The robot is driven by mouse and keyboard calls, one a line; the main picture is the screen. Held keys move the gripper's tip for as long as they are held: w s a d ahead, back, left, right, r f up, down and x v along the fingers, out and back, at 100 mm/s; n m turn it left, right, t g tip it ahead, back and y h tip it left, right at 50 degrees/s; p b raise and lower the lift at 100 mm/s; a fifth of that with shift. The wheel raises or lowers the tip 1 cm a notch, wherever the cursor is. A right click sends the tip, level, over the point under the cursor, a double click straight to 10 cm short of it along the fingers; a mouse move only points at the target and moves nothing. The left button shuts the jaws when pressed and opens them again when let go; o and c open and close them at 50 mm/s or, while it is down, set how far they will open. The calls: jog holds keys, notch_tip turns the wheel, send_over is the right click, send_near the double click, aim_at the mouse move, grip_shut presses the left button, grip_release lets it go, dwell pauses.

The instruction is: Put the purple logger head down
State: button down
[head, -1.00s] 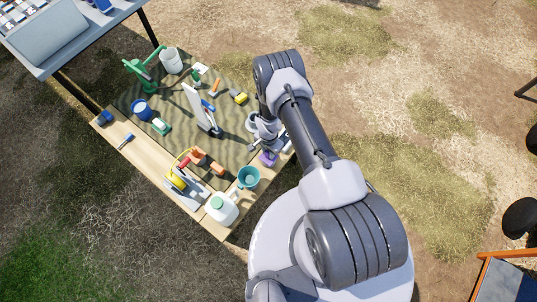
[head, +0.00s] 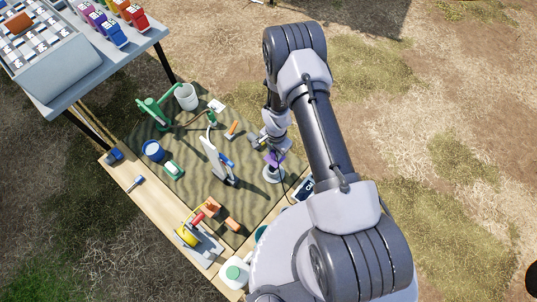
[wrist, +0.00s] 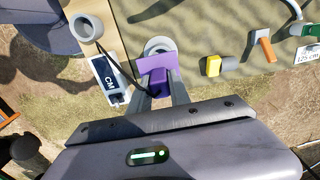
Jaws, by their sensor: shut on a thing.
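The purple logger head (wrist: 157,66) is held between the two fingers of my gripper (wrist: 161,88) in the wrist view. It shows in the head view as a small purple patch (head: 275,158) below my wrist. A white round piece with a ring-like top (wrist: 160,46) stands on the mat just beyond it and is partly covered by it. In the head view this white round piece (head: 272,174) is right beside or under the purple head. I cannot tell whether they touch.
A white device marked CM (wrist: 108,80) with a dark cable lies close by at the table edge. A yellow block (wrist: 213,66) and an orange-handled tool (wrist: 262,45) lie on the mat (head: 190,195). A white board (head: 210,158) stands mid-mat. Some bare mat shows between items.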

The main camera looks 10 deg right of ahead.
aim_at(274, 163)
notch_tip(274, 163, down, 10)
jog(key=b, duration=0.4)
jog(key=shift+r, duration=0.2)
jog(key=shift+f, duration=0.15)
jog(key=c, duration=1.2)
grip_release()
jog(key=shift+w, duration=0.1)
